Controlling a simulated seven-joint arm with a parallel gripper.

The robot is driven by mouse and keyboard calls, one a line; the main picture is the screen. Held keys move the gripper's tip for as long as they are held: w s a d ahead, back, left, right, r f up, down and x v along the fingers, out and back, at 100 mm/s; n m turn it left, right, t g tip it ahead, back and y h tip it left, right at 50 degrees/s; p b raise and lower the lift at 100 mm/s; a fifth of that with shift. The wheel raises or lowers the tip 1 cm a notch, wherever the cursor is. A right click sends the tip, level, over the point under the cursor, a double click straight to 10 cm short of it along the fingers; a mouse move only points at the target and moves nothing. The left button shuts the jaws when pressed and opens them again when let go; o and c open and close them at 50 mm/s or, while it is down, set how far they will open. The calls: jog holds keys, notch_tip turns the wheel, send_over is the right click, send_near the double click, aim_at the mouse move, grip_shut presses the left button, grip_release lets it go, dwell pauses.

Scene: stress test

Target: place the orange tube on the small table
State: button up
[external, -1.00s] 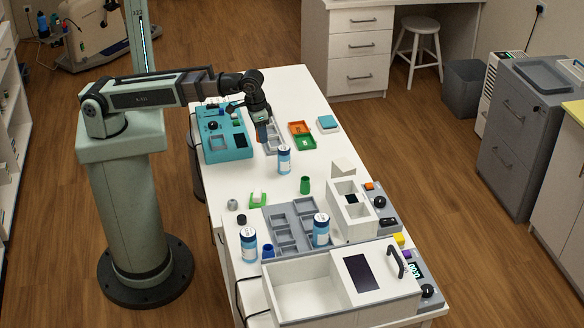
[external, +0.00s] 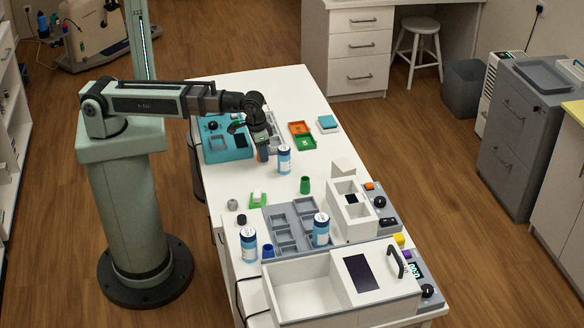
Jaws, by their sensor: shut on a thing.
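My gripper (external: 262,150) is low over the far half of the white table (external: 300,88), at the right side of the teal device. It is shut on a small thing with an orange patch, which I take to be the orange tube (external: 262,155). The fingers hide most of it, and I cannot tell whether its lower end touches the surface. A white bottle with a blue label (external: 284,160) stands upright just right of my gripper. No separate small table stands out clearly.
The teal device (external: 226,150) is left of my gripper. Orange and green trays (external: 302,135) lie to its right. A green cup (external: 305,185), a grey rack (external: 283,228) and a white open box (external: 300,290) are nearer the camera. The table's far end is clear.

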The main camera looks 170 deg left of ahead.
aim_at(259, 159)
jog(key=shift+f, duration=0.15)
jog(key=o, duration=1)
notch_tip(259, 159, up, 11)
jog(key=d, duration=0.1)
jog(key=shift+d, duration=0.15)
jog(key=shift+o, duration=0.5)
jog(key=shift+d+r, duration=0.1)
jog(key=shift+r, duration=0.5)
